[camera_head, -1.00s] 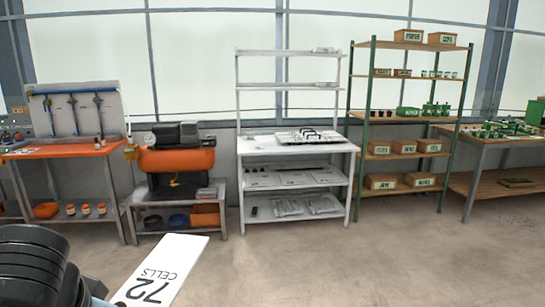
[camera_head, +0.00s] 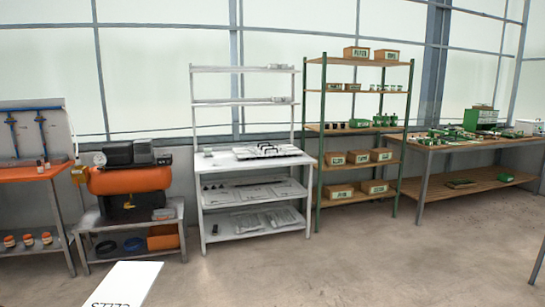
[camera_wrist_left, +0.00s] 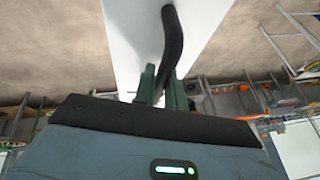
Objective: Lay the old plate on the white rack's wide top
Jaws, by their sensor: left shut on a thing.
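The old plate (camera_head: 125,284), a flat white plate with dark lettering partly cut off, shows at the bottom left of the head view. It also fills the upper middle of the left wrist view (camera_wrist_left: 125,35), with a dark curved bar in front of it. My left gripper (camera_wrist_left: 166,85) is shut on the plate; its green fingers show in the wrist view. The white rack (camera_head: 205,188) stands ahead against the wall, beyond the plate. My right gripper is out of view.
A flat piece with dark handles (camera_head: 268,151) lies on the right of the wide top. An orange compressor (camera_head: 130,180) stands left of the rack, green shelving (camera_head: 318,175) close on its right. Open floor (camera_head: 330,260) lies in front.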

